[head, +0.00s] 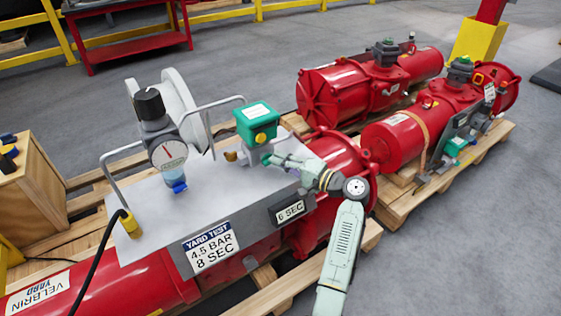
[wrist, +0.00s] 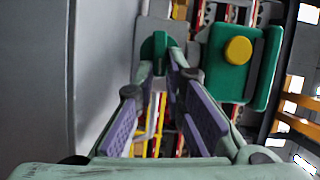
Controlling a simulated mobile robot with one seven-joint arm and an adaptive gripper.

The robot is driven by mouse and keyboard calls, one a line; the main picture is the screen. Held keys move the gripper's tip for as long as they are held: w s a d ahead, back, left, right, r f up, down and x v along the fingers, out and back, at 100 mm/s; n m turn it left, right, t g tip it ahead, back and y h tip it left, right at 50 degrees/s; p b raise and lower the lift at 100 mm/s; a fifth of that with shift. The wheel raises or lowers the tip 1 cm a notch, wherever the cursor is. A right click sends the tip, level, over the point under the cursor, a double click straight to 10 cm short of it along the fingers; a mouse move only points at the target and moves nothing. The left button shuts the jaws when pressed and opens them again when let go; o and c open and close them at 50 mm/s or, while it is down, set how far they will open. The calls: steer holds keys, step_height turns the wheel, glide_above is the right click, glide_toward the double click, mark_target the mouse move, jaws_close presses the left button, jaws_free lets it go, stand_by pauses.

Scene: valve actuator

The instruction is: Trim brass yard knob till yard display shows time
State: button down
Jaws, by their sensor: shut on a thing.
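The display (head: 290,211) on the grey cabinet's front reads 6 SEC. The YARD TEST sign (head: 211,248) beside it reads 4.5 BAR, 8 SEC. A small brass knob (head: 231,156) sticks out on the left of the grey valve block, below the green box (head: 258,122) with its yellow button. My gripper (head: 271,159) is on the block's other side. In the wrist view, the purple-padded fingers of my gripper (wrist: 167,62) close on a green knob (wrist: 152,47) on the grey block. The brass knob cannot be made out in the wrist view.
A pressure gauge (head: 169,153) with a black-capped regulator stands at the cabinet's left. Metal rails (head: 212,104) rise beside it. Red actuators (head: 345,85) lie on pallets at the right. Grey floor (head: 460,230) is open at the front right.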

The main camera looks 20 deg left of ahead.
steer(key=c, duration=1.7)
jaws_free()
steer(key=shift+o, duration=0.2)
steer(key=shift+d, duration=0.1)
